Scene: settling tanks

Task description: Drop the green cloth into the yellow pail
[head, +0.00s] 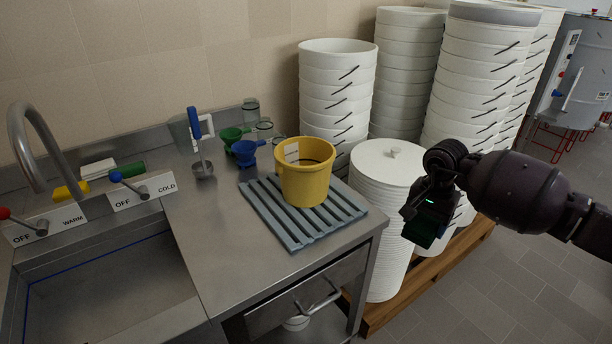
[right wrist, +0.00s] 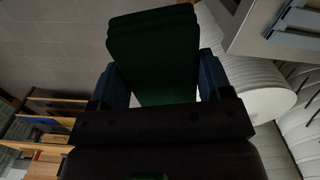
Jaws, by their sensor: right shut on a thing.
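The yellow pail (head: 304,184) stands upright on a grey slatted rack on the steel counter. My right gripper (head: 424,228) is to the right of the pail, past the counter's right edge, in front of the white stacks. It is shut on the green cloth (head: 422,232), which looks dark and hangs below the fingers in the head view. In the right wrist view the folded green cloth (right wrist: 152,65) sits between the two fingers. The inside bottom of the pail is hidden. My left gripper is not in view.
The slatted rack (head: 257,204) lies near the counter's right end. Stacks of white buckets (head: 336,90) and lids (head: 376,262) stand right of the counter. A sink (head: 110,290) is at left.

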